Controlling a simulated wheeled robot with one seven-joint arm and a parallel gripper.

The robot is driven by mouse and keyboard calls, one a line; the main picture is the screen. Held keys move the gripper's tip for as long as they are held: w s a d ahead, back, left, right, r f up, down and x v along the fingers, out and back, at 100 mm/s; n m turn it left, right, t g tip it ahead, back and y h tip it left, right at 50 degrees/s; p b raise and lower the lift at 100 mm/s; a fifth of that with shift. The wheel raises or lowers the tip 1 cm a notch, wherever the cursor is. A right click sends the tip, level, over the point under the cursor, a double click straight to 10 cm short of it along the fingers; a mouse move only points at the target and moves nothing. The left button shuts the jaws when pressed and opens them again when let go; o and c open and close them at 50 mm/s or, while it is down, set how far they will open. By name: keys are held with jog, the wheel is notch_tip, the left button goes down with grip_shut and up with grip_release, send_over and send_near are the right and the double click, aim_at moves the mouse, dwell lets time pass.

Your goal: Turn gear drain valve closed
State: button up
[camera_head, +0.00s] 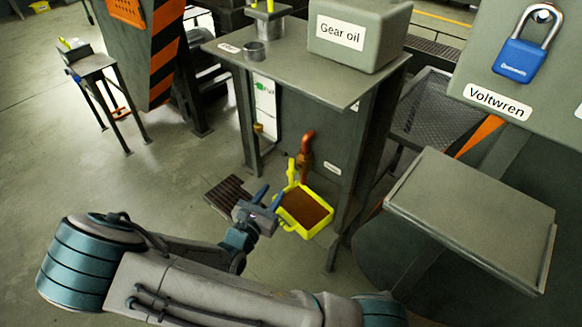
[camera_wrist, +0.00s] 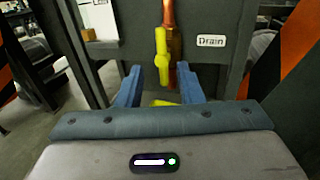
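The drain valve's yellow handle (camera_head: 291,171) stands roughly upright in front of a copper drain pipe (camera_head: 306,148), under the gear oil table. In the wrist view the handle (camera_wrist: 161,48) is straight ahead, in line with the gap between my fingers, with the copper pipe (camera_wrist: 173,45) just behind and to its right. My gripper (camera_head: 272,194) is open, its two blue fingers apart, close to the handle; they also show in the wrist view (camera_wrist: 159,75). I cannot tell whether either finger touches the handle. The handle's lower end is partly hidden near my gripper.
A yellow tray (camera_head: 291,229) of brown liquid sits under the pipe. A "Drain" label (camera_wrist: 211,41) is right of the valve. The table's legs (camera_head: 346,205) stand on both sides. A grey slanted panel (camera_head: 470,215) is at the right. A dark floor grate (camera_head: 228,193) lies left.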

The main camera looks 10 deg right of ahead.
aim_at(290, 167)
jog(key=b+x, duration=0.1)
jog(key=x, duration=1.1)
jog(key=shift+w+d, duration=0.25)
grip_shut()
